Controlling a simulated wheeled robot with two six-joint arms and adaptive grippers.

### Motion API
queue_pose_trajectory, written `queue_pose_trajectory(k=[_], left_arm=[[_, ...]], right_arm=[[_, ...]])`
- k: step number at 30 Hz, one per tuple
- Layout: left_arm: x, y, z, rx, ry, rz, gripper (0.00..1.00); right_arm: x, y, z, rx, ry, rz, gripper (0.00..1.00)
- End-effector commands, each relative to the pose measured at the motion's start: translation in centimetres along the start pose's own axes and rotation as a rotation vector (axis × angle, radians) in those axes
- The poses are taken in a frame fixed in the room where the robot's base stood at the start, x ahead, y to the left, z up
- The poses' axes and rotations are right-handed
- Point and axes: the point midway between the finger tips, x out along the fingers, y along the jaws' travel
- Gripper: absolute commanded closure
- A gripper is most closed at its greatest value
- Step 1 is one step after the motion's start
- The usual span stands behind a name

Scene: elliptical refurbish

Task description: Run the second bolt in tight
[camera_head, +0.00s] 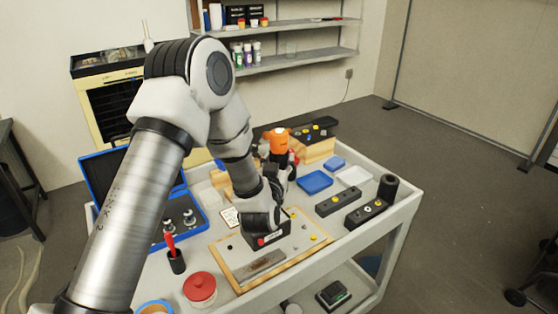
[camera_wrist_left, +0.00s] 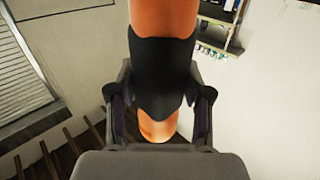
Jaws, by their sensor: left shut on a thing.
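My left gripper (camera_head: 277,174) is shut on an orange and black power driver (camera_head: 277,136) above the middle of the cart. In the left wrist view the driver's black grip (camera_wrist_left: 163,75) sits between the two fingers, with orange above and below it. A wooden board (camera_head: 238,276) lies beneath my left wrist. It carries a dark block (camera_head: 268,241) with a white label and several small yellow pieces (camera_head: 313,238). I cannot tell which piece is the second bolt, and the driver's tip is hidden. My right gripper is not in view.
The grey cart (camera_head: 385,233) also holds a blue case (camera_head: 102,176), a red round container (camera_head: 200,287), a red-handled tool in a black cup (camera_head: 177,262), blue trays (camera_head: 315,182), black blocks (camera_head: 339,201) and a black cylinder (camera_head: 388,187). Open floor lies to the right.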

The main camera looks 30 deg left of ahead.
Motion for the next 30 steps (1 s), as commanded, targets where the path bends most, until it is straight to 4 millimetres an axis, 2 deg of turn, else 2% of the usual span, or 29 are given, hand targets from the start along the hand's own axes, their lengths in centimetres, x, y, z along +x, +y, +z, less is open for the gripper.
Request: queue_pose_trajectory(k=[15,30], left_arm=[[0.0,0.0,0.2,0.001,-0.003,0.000,1.00],[0.0,0.0,-2.7,-0.001,0.001,0.000,1.00]], right_arm=[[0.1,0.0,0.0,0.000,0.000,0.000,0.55],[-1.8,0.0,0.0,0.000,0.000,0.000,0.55]])
